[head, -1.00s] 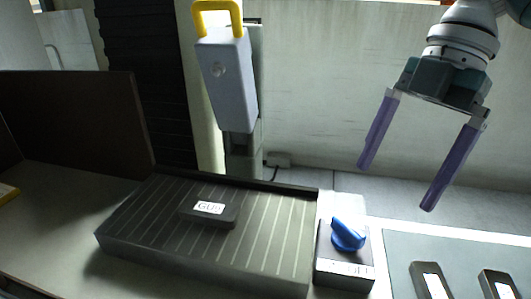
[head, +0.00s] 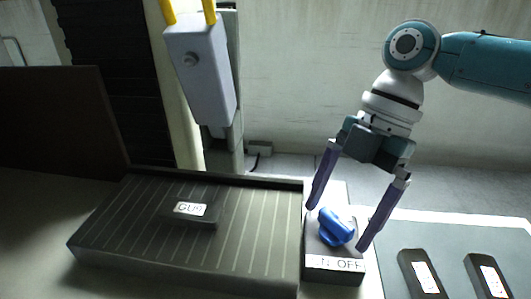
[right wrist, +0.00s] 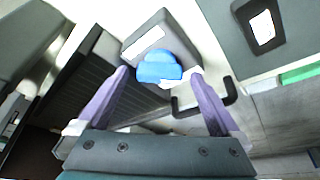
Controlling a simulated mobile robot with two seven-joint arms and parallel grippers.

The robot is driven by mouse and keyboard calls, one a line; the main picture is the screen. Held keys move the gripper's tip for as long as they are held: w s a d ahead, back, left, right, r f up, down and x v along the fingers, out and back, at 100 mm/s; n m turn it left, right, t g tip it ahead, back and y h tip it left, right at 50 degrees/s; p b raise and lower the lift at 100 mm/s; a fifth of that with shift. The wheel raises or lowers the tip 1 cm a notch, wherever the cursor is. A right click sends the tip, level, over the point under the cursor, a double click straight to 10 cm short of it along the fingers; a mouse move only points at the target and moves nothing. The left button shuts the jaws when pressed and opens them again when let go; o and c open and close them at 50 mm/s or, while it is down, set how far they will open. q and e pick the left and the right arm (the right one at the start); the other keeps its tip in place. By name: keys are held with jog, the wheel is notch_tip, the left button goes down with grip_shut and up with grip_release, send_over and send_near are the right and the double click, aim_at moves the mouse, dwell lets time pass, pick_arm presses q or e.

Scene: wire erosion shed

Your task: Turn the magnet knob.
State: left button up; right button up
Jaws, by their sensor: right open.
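The magnet knob (head: 337,227) is a blue knob on a dark box (head: 318,263) with a pale label at its front, on which "OFF" can be read at the right. My right gripper (head: 336,228) is open, with one purple finger on each side of the knob. In the right wrist view the knob (right wrist: 158,68) shows between the tips of the open fingers (right wrist: 160,72). I cannot tell whether either finger touches it. My left gripper is not in view.
A grooved plate (head: 120,235) with a dark block labelled "GU" (head: 190,209) lies left of the knob box. Two dark labelled blocks (head: 407,262) (head: 477,264) lie on a grey mat (head: 450,240) to the right. A grey unit with a yellow handle (head: 200,75) stands behind.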

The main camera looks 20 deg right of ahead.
jog(key=shift+c, duration=0.2)
jog(key=c, duration=1.3)
jog(key=shift+r+m+t+p, duration=0.3)
jog(key=shift+m+p, duration=0.6)
jog(key=shift+p, duration=0.35)
jog(key=shift+c, duration=0.2)
jog(key=m+t+p, duration=0.1)
jog(key=m+p, duration=0.3)
jog(key=m+t+h+p, duration=0.1)
jog(key=m+p, duration=0.2)
jog(key=m, duration=0.1)
jog(key=m+t+p, duration=0.2)
jog(key=m+p, duration=0.1)
jog(key=p, duration=0.1)
jog(key=shift+s+a+m+p, duration=0.2)
jog(key=shift+s+m+p, duration=0.1)
jog(key=shift+m, duration=0.1)
jog(key=m+p, duration=0.1)
jog(key=m+h+p, duration=0.1)
jog(key=m, duration=0.1)
jog(key=shift+a+f+t+h+p, duration=0.1)
jog(key=shift+t+h+p, duration=0.2)
jog(key=shift+t, duration=0.1)
jog(key=shift+f+m+p, duration=0.1)
jog(key=shift+m+p, duration=0.2)
jog(key=shift+m, duration=0.4)
jog(key=shift+h, duration=0.3)
jog(key=o, duration=1.4)
